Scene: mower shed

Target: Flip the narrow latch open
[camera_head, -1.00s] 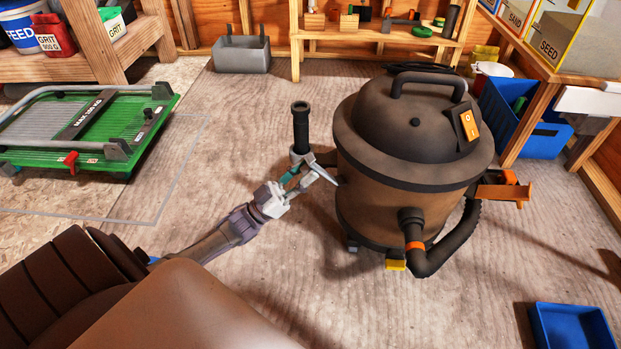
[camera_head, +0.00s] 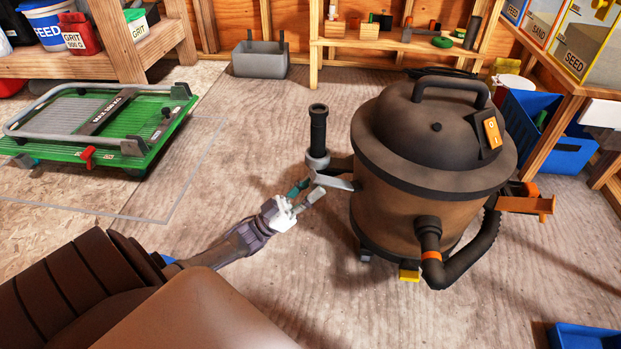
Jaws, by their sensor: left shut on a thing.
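A brown shop vacuum (camera_head: 430,170) stands right of centre. A pale grey, narrow lever-like piece (camera_head: 337,183) sticks out at its left side, below the upright black tube (camera_head: 318,130); I take it for the narrow latch. My left gripper (camera_head: 307,193) is at the outer end of that piece, left of the vacuum. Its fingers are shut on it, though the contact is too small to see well. An orange bracket-like part (camera_head: 525,203) is on the vacuum's right side. My right gripper is not in view.
A green platform trolley (camera_head: 95,125) lies at left. A black hose (camera_head: 465,262) bulges from the vacuum's front. Blue bins stand at right (camera_head: 548,130) and lower right (camera_head: 585,338). Wooden shelves line the back. The floor before the vacuum is clear.

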